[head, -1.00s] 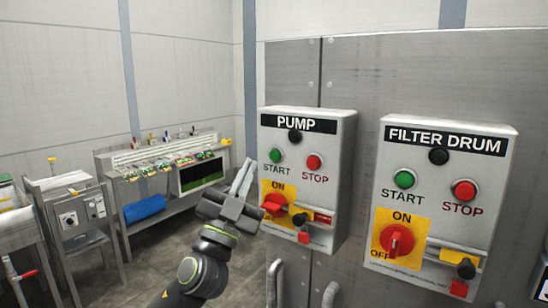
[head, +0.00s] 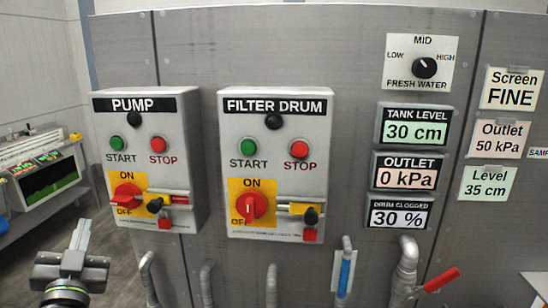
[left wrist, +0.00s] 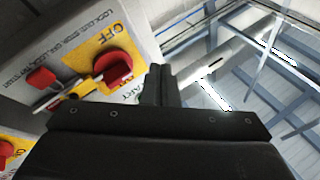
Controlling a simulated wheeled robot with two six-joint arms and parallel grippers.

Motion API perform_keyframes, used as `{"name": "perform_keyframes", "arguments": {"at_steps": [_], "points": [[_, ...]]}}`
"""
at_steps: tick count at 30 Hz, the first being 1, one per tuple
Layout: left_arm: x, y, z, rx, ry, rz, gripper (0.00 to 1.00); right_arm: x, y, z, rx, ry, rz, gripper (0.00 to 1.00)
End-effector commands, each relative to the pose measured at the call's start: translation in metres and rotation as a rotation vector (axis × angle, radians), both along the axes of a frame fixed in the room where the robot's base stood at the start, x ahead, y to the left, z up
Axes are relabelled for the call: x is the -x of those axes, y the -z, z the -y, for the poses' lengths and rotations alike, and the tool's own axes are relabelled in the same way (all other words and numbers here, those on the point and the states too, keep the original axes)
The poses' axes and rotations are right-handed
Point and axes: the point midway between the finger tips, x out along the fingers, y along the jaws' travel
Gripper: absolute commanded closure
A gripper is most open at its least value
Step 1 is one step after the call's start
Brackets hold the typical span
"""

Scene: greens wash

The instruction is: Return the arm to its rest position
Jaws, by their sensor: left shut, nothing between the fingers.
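My left gripper (head: 80,236) is at the lower left of the head view, with its fingers together and nothing between them. It is apart from the grey PUMP box (head: 183,188), in front of and below its left side. The PUMP box has a green START button (head: 118,144), a red STOP button (head: 158,145) and a red rotary switch (head: 127,196) on a yellow plate. In the left wrist view the shut fingers (left wrist: 161,85) show near a red rotary switch (left wrist: 113,68) on a yellow plate. My right gripper is not in view.
The FILTER DRUM box (head: 275,180) is right of the PUMP box. Displays such as TANK LEVEL (head: 413,125) and a FRESH WATER knob (head: 425,67) are further right. Pipes (head: 272,285) and a red-handled valve (head: 441,280) stick out below. A bench (head: 45,180) stands at the left.

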Motion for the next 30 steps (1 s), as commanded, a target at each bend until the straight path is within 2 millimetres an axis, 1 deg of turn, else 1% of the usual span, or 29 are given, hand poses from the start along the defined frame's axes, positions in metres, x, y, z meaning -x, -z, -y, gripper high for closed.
{"name": "perform_keyframes", "arguments": {"at_steps": [1,2,3,5,6,8,9,11,12,14,15,17,18,20,21,22,24,26,29,30], "points": [[0.009,0.041,-0.006,0.066,-0.034,-0.115,1.00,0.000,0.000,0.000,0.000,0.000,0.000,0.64],[0.015,0.064,-0.009,0.101,-0.054,-0.182,1.00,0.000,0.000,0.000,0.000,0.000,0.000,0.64],[0.024,0.093,-0.012,0.143,-0.077,-0.273,1.00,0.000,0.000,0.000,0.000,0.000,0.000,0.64],[0.042,0.135,-0.013,0.204,-0.109,-0.409,1.00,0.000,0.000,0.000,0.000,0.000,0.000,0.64],[0.056,0.163,-0.013,0.242,-0.127,-0.502,1.00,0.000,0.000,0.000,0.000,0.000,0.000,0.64],[0.080,0.202,-0.010,0.297,-0.151,-0.642,1.00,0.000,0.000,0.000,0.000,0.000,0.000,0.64],[0.097,0.226,-0.006,0.331,-0.161,-0.734,1.00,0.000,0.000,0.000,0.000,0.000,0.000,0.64],[0.125,0.258,0.002,0.380,-0.172,-0.867,1.00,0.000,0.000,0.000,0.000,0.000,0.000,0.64],[0.144,0.276,0.008,0.409,-0.175,-0.949,1.00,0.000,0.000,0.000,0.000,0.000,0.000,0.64],[0.171,0.300,0.017,0.448,-0.176,-1.064,1.00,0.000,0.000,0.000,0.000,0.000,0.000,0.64],[0.189,0.312,0.024,0.473,-0.173,-1.136,1.00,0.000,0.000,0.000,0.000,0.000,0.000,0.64],[0.215,0.329,0.035,0.508,-0.165,-1.237,1.00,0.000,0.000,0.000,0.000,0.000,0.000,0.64],[0.232,0.338,0.042,0.530,-0.159,-1.301,1.00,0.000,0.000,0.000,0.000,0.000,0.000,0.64],[0.257,0.349,0.054,0.564,-0.144,-1.394,1.00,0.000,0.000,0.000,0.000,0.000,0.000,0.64],[0.273,0.356,0.062,0.585,-0.132,-1.453,1.00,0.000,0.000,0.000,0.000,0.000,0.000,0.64],[0.286,0.360,0.068,0.602,-0.122,-1.499,1.00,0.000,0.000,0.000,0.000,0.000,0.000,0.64],[0.277,0.379,0.065,0.597,-0.122,-1.504,1.00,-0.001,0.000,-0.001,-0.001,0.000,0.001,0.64],[0.272,0.394,0.063,0.598,-0.124,-1.509,1.00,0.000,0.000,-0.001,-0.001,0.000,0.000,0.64],[0.266,0.423,0.059,0.602,-0.127,-1.519,1.00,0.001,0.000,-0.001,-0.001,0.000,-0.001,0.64],[0.264,0.436,0.058,0.604,-0.128,-1.524,1.00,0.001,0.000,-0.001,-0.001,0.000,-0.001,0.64]]}}
